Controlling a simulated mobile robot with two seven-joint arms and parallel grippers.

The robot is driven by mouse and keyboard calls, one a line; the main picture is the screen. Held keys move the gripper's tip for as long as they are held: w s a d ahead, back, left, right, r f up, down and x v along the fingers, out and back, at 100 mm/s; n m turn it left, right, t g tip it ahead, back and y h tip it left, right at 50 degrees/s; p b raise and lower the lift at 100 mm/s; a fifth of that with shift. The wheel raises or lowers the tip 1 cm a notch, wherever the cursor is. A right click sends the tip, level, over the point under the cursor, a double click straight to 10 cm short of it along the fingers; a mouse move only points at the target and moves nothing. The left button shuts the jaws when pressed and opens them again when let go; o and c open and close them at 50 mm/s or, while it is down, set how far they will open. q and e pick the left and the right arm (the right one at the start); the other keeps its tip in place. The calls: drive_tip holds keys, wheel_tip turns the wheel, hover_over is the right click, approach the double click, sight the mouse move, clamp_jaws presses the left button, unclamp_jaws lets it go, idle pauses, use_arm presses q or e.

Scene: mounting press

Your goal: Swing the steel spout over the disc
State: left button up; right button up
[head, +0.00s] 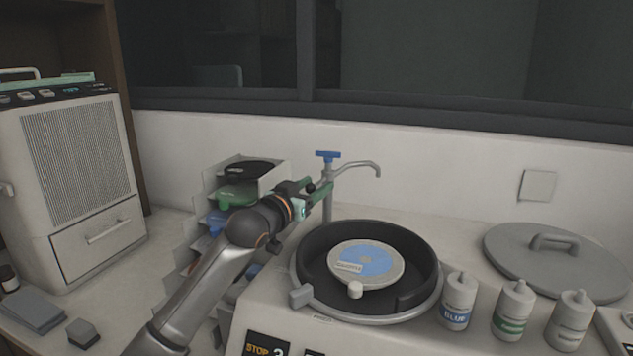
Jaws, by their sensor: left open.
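The steel spout (358,166) is a thin grey tube on an upright post behind the bowl, with a blue handle (328,155) on top. It reaches to the right, and its tip hooks down behind the bowl's back rim. The disc (367,260), grey with a blue label, lies in the round dark bowl (412,245) of the press, in front of the spout tip. My left gripper (325,190) is open, close to the post just below the spout. Whether its fingers touch the post I cannot tell. My right gripper is not in view.
A stepped rack (203,185) with coloured trays stands behind my left arm. Several bottles, one marked BLUE (458,298), stand right of the bowl. A grey lid (545,252) lies at the right. A beige cabinet (75,180) stands at the left.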

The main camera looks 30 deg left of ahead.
use_arm(q)
drive_tip(key=shift+w, duration=0.6)
drive_tip(key=shift+c, duration=0.2)
clamp_jaws()
idle(0.9)
